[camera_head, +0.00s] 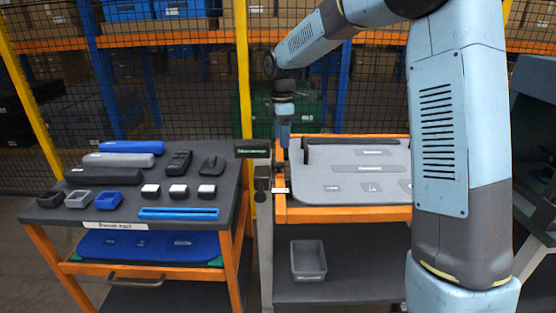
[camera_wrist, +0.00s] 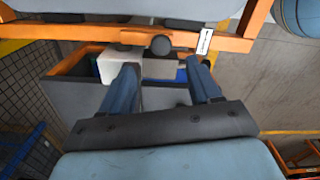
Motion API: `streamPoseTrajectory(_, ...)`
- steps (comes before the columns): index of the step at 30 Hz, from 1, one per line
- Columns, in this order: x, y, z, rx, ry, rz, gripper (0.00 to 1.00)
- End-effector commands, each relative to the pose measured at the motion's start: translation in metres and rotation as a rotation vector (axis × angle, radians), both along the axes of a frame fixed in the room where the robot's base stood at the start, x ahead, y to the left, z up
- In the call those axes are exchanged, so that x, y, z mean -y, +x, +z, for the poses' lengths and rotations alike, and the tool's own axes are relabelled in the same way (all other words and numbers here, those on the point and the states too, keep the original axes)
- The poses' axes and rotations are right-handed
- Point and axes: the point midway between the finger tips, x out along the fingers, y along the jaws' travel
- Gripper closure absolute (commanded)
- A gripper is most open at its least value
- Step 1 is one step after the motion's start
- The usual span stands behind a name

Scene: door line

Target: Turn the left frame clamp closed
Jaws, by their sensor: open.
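The left frame clamp (camera_head: 262,178) is a small dark fitting at the left end of the orange frame (camera_head: 345,214). In the wrist view a dark round knob (camera_wrist: 160,45), which looks like part of this clamp, sits against the orange bar. My gripper (camera_head: 283,142) points down above the frame's left end, close to the clamp. In the wrist view my gripper (camera_wrist: 164,68) is open, its two blue fingers on either side of the knob's line. The knob appears just beyond the fingertips, with no clear contact. The clamp's exact turn angle cannot be told.
A grey door panel (camera_head: 350,184) lies in the frame. A white label (camera_wrist: 204,41) is right of the knob. A dark sign (camera_head: 265,148) stands behind the clamp. A parts cart (camera_head: 130,215) with several parts is at left. A grey bin (camera_head: 308,260) sits below.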

Motion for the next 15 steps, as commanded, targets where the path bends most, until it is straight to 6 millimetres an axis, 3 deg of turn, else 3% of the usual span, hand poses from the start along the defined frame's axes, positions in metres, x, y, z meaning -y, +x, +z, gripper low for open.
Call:
streamPoseTrajectory(9,0.0,-0.001,-0.056,-0.003,-0.001,-0.001,0.37)
streamPoseTrajectory(15,0.0,0.0,-0.078,0.0,0.0,-0.001,0.37)
